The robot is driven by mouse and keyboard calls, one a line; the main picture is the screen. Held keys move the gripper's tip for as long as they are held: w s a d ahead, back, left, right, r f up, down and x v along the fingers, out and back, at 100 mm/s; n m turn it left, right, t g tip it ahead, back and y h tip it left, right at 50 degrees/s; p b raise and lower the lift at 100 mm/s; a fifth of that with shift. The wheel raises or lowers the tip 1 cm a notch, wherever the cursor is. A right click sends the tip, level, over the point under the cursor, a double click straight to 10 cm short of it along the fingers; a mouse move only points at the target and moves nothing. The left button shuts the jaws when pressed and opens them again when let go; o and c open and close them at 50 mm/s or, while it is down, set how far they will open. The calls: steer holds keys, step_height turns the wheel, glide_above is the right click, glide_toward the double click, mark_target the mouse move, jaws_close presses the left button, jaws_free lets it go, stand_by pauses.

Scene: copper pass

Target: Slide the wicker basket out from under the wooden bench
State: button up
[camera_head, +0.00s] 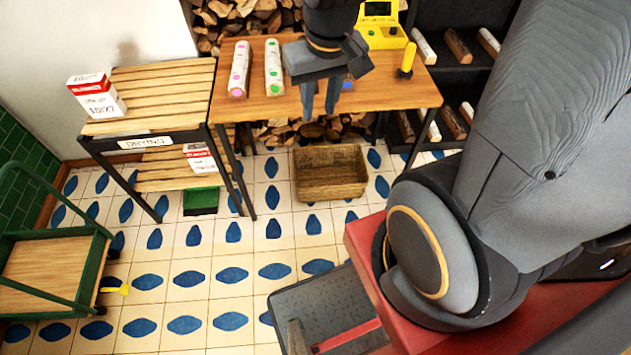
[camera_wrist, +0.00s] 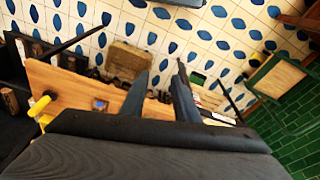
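The wicker basket (camera_head: 331,188) is a brown, open-topped rectangle on the tiled floor. In the head view it shows below the front edge of the wooden bench (camera_head: 395,92), with its near side close to the line of the bench's front legs. It also shows in the wrist view (camera_wrist: 128,58), beyond the bench top (camera_wrist: 75,92). My gripper (camera_head: 319,114) is above the bench near its front edge, pointing down. Its two fingers are apart with nothing between them, and it is clear of the basket. In the wrist view the fingers (camera_wrist: 161,70) are also apart.
A slatted drying rack (camera_head: 160,95) with red-and-white boxes stands left. A green cart (camera_head: 55,270) is lower left. Tiled floor before the basket is free.

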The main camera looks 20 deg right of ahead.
steer(key=shift+w+a, duration=0.15)
steer(key=shift+w, duration=0.1)
